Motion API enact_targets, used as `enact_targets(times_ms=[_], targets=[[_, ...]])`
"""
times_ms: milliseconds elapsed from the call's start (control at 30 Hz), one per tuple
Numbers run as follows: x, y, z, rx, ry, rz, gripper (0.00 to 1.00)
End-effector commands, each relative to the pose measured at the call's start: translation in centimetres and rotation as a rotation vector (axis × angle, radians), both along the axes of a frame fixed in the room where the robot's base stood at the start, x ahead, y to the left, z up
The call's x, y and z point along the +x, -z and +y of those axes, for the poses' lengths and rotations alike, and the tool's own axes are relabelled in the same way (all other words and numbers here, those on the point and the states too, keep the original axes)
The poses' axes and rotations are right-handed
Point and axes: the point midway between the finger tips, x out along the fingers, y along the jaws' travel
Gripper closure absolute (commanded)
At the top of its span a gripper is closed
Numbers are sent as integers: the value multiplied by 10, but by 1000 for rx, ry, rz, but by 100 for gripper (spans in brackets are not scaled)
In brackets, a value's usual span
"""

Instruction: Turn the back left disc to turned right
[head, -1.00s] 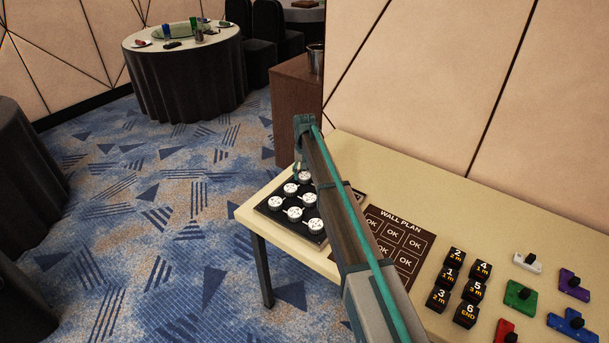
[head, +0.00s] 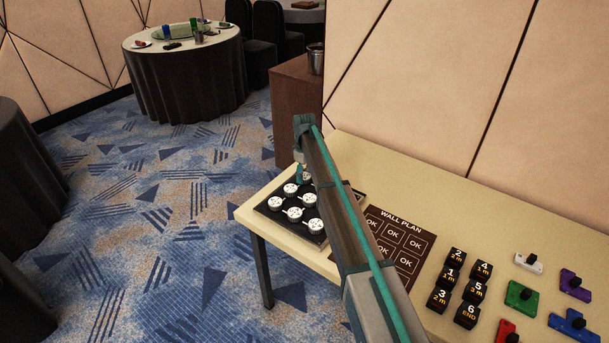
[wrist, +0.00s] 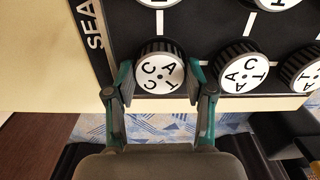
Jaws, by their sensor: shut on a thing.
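A black board (head: 262,207) with several round white-topped discs lies at the left end of the beige table. My gripper (wrist: 159,76) is shut on one corner disc (wrist: 159,66), one finger on each side of its dark ribbed rim. The letters on its white top read at a slant in the wrist view. In the head view, my gripper (head: 301,175) is at the board's far end, and my arm hides part of the held disc and the board.
Another disc (wrist: 243,73) stands close to the right of the held one, with a gap. A lettered strip (wrist: 92,35) runs along the board's left edge. A wall plan card (head: 393,236), black numbered cubes (head: 450,275) and coloured pieces (head: 520,295) lie further right.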

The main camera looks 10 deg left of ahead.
Motion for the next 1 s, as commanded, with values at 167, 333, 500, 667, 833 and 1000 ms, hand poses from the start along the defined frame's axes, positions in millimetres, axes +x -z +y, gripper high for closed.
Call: enact_targets(times_ms=[167,333,500,667,833,1000], targets=[[0,0,0,0,-169,0,82],[0,0,0,0,-329,0,82],[0,0,0,0,-478,0,82],[0,0,0,0,-593,0,82],[0,0,0,0,-682,0,82],[0,0,0,0,-733,0,82]])
